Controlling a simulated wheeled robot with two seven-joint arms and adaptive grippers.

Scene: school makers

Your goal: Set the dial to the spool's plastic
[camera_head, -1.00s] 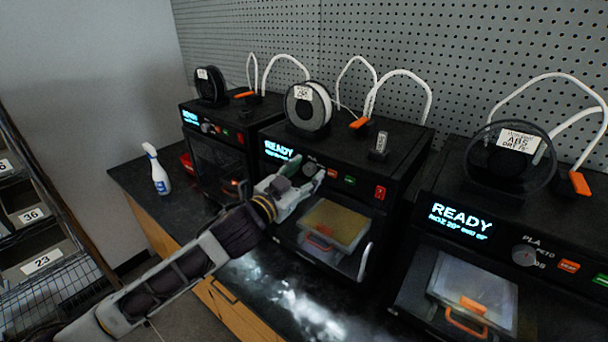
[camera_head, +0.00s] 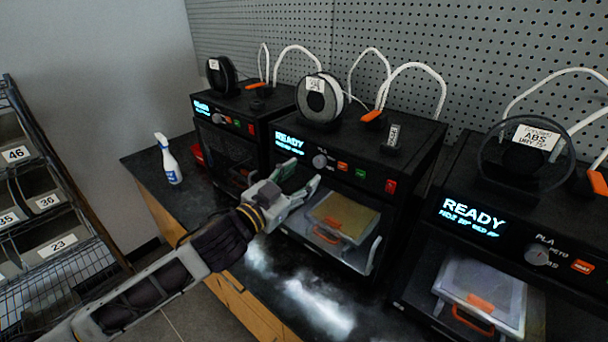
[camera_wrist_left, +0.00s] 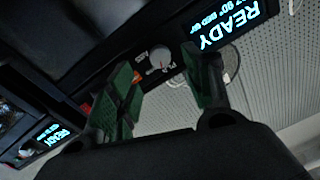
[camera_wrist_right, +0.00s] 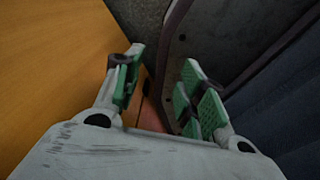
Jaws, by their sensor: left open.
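My left gripper (camera_head: 298,182) is open and empty, in front of the middle printer (camera_head: 350,158) and a little below its dial (camera_head: 320,161). In the left wrist view the round dial (camera_wrist_left: 158,60) shows between the green fingertips (camera_wrist_left: 165,78), apart from them. The middle printer's spool (camera_head: 320,97) stands on its top with a small tag (camera_head: 315,85), too small to read. The right printer's spool (camera_head: 520,150) has a tag reading ABS (camera_head: 535,137); its dial (camera_head: 536,256) has PLA printed above it. My right gripper (camera_wrist_right: 165,95) is open and empty.
A left printer (camera_head: 225,140) and a spray bottle (camera_head: 168,160) stand on the dark counter. A rack of numbered bins (camera_head: 40,210) is at the far left. Wood and dark panels lie near my right gripper.

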